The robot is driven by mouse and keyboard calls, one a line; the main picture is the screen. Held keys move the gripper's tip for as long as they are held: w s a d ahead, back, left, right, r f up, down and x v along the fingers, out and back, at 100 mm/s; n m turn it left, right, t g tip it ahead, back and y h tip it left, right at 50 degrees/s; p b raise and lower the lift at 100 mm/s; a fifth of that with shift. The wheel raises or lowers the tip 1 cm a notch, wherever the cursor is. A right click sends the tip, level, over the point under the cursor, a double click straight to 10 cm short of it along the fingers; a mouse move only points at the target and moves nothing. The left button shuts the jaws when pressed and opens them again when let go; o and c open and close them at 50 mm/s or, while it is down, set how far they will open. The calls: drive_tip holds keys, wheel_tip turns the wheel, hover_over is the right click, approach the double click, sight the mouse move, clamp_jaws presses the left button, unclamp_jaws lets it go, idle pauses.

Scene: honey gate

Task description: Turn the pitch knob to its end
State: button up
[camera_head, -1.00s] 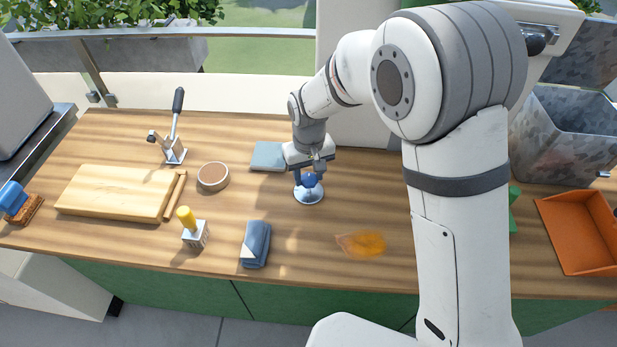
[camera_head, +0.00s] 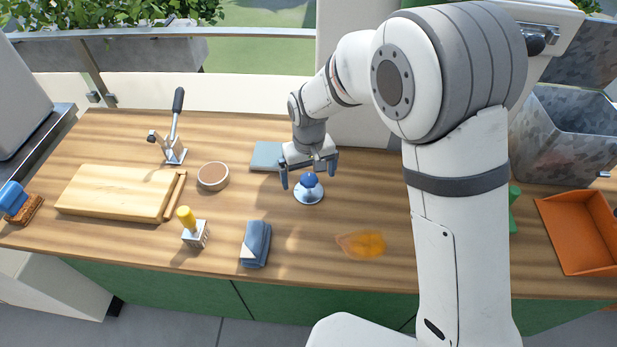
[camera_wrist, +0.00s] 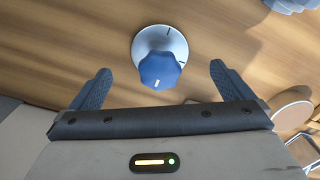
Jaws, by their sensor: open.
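The blue pitch knob (camera_head: 309,181) sits on a round pale base plate (camera_head: 308,196) on the wooden counter. In the wrist view the knob (camera_wrist: 160,70) has a white pointer line on its side, and the base (camera_wrist: 172,42) carries dark marks near its rim. My gripper (camera_head: 310,176) is open, with its blue fingers spread wide to either side of the knob and apart from it. In the wrist view the fingers (camera_wrist: 155,85) stand left and right of the knob with clear gaps.
A blue-grey square (camera_head: 267,156) and a round brown-topped dish (camera_head: 213,176) lie left of the knob. A folded blue cloth (camera_head: 256,243), an orange patch (camera_head: 362,244) and a yellow-handled device (camera_head: 190,228) are nearer the front. A lever (camera_head: 175,130) stands at back left.

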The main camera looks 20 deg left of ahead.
sight(309, 178)
drive_tip(key=shift+r, duration=0.15)
drive_tip(key=shift+r+p, duration=2.2)
drive_tip(key=shift+r, duration=1.2)
